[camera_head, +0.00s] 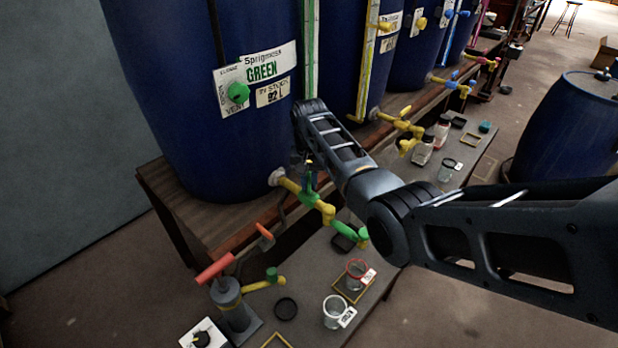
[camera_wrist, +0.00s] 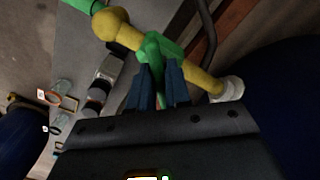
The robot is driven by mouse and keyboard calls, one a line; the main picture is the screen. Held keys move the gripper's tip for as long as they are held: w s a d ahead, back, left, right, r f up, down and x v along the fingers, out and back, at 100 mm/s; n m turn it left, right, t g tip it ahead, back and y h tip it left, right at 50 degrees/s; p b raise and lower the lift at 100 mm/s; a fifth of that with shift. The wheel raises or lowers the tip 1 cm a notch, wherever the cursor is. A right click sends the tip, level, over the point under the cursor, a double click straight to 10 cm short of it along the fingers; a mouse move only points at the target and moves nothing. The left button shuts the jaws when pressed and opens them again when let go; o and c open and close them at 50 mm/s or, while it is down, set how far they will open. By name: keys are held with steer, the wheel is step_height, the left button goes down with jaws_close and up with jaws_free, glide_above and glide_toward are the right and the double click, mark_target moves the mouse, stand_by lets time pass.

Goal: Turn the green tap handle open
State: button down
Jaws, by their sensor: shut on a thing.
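The green tap handle (camera_wrist: 152,50) sits on a yellow tap pipe (camera_wrist: 205,82) in the wrist view. The pipe runs from the blue vat (camera_head: 222,95) labelled GREEN and ends in a green spout (camera_head: 350,232). My gripper (camera_wrist: 157,75) reaches the handle from above, with its two dark fingers on either side of it.
A red-handled pump (camera_head: 235,300) stands on the lower bench at the left. A clear cup (camera_head: 337,310) and a red-rimmed jar (camera_head: 355,274) stand near the spout. Another blue barrel (camera_head: 570,130) stands far right.

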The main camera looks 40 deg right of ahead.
mark_target(309, 179)
steer(key=n+p, duration=0.1)
steer(key=n, duration=0.3)
steer(key=shift+r+n, duration=0.1)
steer(key=shift+n, duration=0.2)
steer(key=n, duration=0.4)
steer(key=shift+n+p, duration=0.35)
steer(key=shift+n, duration=0.05)
steer(key=c, duration=1.1)
jaws_free()
step_height(309, 179, up, 8)
steer(key=shift+f, duration=0.15)
